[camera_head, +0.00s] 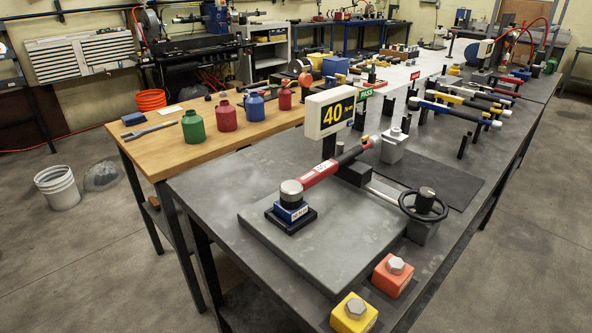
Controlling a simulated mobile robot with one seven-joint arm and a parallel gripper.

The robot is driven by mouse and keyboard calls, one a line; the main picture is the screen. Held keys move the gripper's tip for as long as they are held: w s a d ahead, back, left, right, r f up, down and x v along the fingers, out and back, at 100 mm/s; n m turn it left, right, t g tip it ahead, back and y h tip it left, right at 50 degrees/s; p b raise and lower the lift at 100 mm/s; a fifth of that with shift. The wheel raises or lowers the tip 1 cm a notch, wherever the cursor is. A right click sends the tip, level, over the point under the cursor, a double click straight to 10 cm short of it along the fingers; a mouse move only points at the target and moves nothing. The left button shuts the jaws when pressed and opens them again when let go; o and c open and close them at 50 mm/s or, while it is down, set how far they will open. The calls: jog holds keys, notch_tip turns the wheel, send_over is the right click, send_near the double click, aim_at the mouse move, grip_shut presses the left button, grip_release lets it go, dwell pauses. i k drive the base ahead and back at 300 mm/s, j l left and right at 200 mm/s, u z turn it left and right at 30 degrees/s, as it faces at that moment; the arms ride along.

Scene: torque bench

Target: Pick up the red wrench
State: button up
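A wrench with a red body (320,168) and a dark handle lies on the torque tester in the middle of the near grey bench. Its near end is at a round metal head on a blue and black block (291,212). Its handle slants away to the right, over a dark support. A white label is on the red part. Several more wrenches with blue, yellow and red parts (455,105) rest on upright black stands farther back on the right. My gripper is not in view.
Yellow (354,314) and orange (393,275) blocks with bolt heads sit at the near edge. Green, red and blue bottles stand on the wooden bench (168,152).

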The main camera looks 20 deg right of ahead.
aim_at(291, 191)
jog(key=i+j, duration=0.15)
jog(key=j, duration=0.25)
jog(key=i+j, duration=0.1)
jog(key=j, duration=0.35)
jog(key=i+j, duration=0.15)
jog(key=j, duration=0.25)
jog(key=i+j, duration=0.15)
jog(key=j, duration=0.25)
jog(key=i+j, duration=0.1)
jog(key=j, duration=0.3)
jog(key=i+j+z, duration=0.1)
jog(key=j, duration=0.2)
jog(key=i+j+z, duration=0.1)
jog(key=j, duration=0.2)
jog(key=j+z, duration=0.1)
jog(key=j, duration=0.25)
jog(key=i+z, duration=0.1)
jog(key=z, duration=1.25)
jog(key=i+l+z, duration=0.35)
jog(key=i, duration=0.2)
jog(key=i+z, duration=0.35)
jog(key=i, duration=0.5)
